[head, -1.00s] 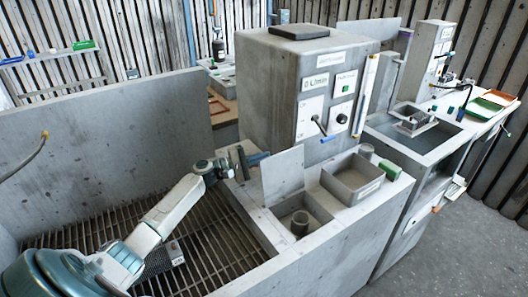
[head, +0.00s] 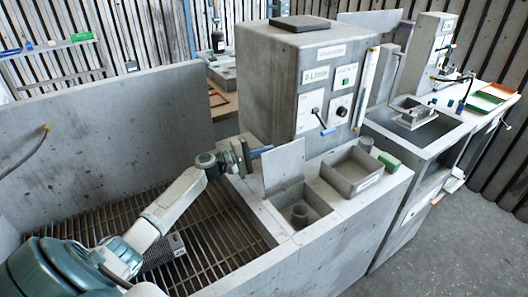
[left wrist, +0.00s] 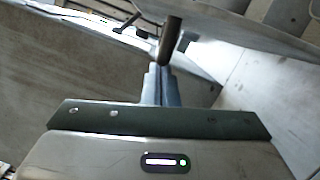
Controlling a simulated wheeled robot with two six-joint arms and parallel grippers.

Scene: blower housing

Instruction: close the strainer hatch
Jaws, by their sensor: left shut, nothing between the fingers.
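The strainer hatch (head: 284,167) is a flat grey plate standing raised, nearly upright, at the back edge of a square well in the grey counter. A short round strainer post (head: 300,212) shows inside the well. My left gripper (head: 262,152) is shut and empty, its bluish fingertips at the upper left edge of the hatch, on its back side. The left wrist view shows the closed fingers (left wrist: 161,86) with a dark round peg just beyond them; I cannot tell whether they touch. My right gripper is not in view.
A grey open bin (head: 352,174) sits right of the well, with a green block (head: 388,161) beyond it. The control cabinet (head: 303,80) with a lever stands behind. A slatted grating (head: 205,225) lies left, under my left arm.

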